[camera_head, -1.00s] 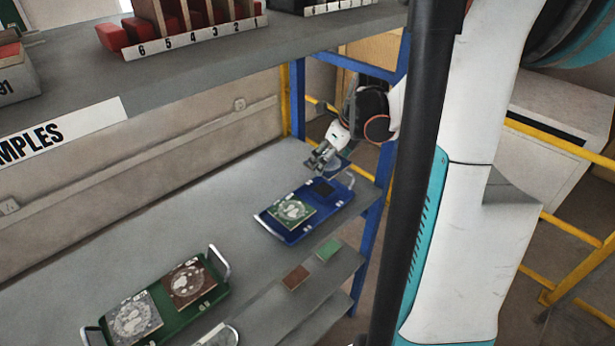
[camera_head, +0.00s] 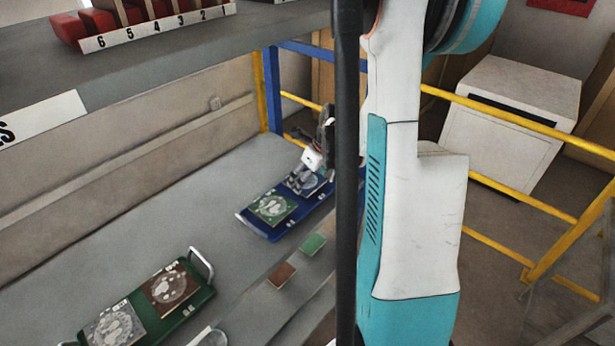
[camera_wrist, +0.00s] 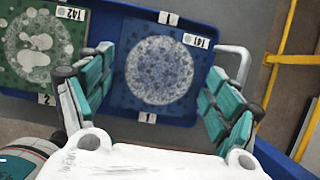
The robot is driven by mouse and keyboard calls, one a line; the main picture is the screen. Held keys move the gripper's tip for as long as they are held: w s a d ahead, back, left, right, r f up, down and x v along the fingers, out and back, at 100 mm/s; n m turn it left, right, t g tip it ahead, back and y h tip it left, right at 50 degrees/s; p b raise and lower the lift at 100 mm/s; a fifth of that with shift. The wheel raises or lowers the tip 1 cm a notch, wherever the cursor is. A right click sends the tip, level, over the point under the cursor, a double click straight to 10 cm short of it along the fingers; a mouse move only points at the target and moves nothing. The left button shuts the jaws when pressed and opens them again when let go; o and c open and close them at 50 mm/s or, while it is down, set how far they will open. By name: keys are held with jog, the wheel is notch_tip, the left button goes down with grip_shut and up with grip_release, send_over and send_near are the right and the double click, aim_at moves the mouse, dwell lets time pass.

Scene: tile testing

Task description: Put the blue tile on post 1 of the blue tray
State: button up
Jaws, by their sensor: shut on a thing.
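The blue tile (camera_wrist: 160,70), with a pale speckled disc and a label reading 141, lies between the fingers of my gripper (camera_wrist: 162,88) in the wrist view. My gripper is shut on it at two opposite sides. The tile is over post 1 of the blue tray (camera_wrist: 120,105), between the two "1" marks. I cannot tell whether it rests on the post or hangs just above it. In the head view, my gripper (camera_head: 304,178) is over the far end of the blue tray (camera_head: 283,230), partly covering the tile.
A green tile (camera_wrist: 40,50) labelled 142 sits beside it on post 2. The tray's metal handle (camera_wrist: 240,65) is near my right finger. A green tray (camera_head: 200,300) with two tiles stands nearer. Yellow rails (camera_wrist: 290,59) and a shelf (camera_head: 200,55) overhead bound the space.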

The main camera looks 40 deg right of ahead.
jog(key=o, duration=1.1)
jog(key=shift+f, duration=0.1)
jog(key=p+v, duration=0.2)
jog(key=v, duration=1)
jog(key=shift+s, duration=0.1)
